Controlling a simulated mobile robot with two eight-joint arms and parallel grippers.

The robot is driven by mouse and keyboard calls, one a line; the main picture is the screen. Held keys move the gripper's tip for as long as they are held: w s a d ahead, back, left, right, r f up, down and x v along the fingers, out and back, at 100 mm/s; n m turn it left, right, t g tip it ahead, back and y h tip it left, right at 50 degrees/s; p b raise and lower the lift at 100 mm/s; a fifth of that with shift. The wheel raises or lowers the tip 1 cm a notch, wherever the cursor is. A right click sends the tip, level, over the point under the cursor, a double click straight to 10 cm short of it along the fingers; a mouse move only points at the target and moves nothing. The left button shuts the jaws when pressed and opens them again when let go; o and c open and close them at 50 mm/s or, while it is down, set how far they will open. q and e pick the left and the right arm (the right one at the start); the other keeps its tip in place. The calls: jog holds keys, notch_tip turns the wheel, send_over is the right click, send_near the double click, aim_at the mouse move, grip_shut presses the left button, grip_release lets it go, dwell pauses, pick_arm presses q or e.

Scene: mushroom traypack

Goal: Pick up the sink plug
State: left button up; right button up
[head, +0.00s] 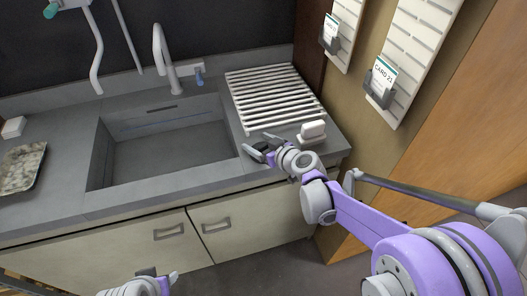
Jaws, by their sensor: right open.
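I cannot make out a sink plug for certain in the head view. The grey sink basin (172,150) is set in the counter, and its floor looks bare. My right gripper (257,148) is open at the counter's front edge, just right of the basin. Its fingers point left, and I cannot tell whether anything small lies between or under them. My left gripper (159,274) shows only in part at the bottom edge, in front of the cabinet doors.
A white slatted drying rack (272,98) lies right of the basin. A white block on a small dish (312,131) sits behind my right wrist. A mottled tray (21,167) lies at left.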

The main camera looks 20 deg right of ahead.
jog(key=shift+w+a+f, duration=0.1)
jog(key=shift+w, duration=0.15)
grip_shut()
dwell(0.3)
